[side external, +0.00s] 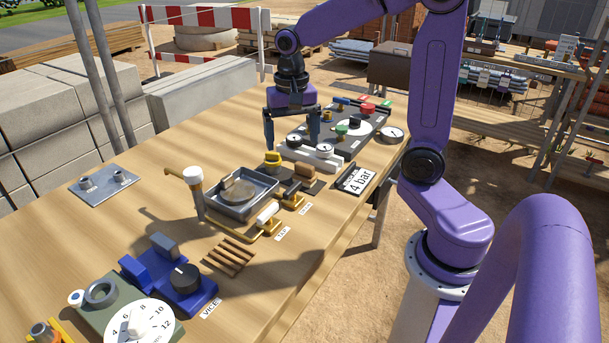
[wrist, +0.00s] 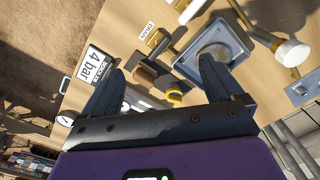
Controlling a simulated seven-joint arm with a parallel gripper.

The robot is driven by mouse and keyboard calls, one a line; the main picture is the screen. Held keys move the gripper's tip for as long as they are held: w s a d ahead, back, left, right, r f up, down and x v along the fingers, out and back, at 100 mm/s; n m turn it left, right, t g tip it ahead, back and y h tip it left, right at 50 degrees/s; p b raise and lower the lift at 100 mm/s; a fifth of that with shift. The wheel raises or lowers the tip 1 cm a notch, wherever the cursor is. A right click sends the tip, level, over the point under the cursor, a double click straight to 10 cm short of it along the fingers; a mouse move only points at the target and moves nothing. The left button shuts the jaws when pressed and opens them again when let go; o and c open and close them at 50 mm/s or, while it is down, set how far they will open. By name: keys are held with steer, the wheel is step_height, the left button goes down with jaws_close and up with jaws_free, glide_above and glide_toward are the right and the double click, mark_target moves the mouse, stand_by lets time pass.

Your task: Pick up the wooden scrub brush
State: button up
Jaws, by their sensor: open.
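A small brown block (side external: 305,171), which looks like the wooden scrub brush, lies on a dark pad on the workbench, between the grey tray and the "4 bar" sign. In the wrist view the brown block (wrist: 144,73) shows between my fingers, nearer the left one; its bristles cannot be made out. My gripper (side external: 291,143) is open and empty, pointing down above the bench and behind the block in the side view. In the wrist view my gripper (wrist: 160,64) has its fingers wide apart.
A grey tray (side external: 217,204) with a round disc and brass valves (side external: 268,216) stand near the block. A yellow-topped part (side external: 272,158) is close behind it. The "4 bar" sign (side external: 356,180) is to the right; a gauge panel (side external: 345,128) is behind.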

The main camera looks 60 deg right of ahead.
steer(key=w+d+m, duration=0.4)
steer(key=d+m, duration=0.6)
steer(key=d, duration=0.3)
glide_above(305, 164)
steer(key=f, duration=1)
steer(key=shift+s+d+f, duration=0.1)
steer(key=shift+d+f, duration=0.25)
steer(key=shift+f, duration=0.05)
steer(key=shift+a+f, duration=0.2)
steer(key=shift+f, duration=1.25)
steer(key=shift+a+f, duration=0.2)
steer(key=shift+f, duration=1.25)
steer(key=c, duration=1.1)
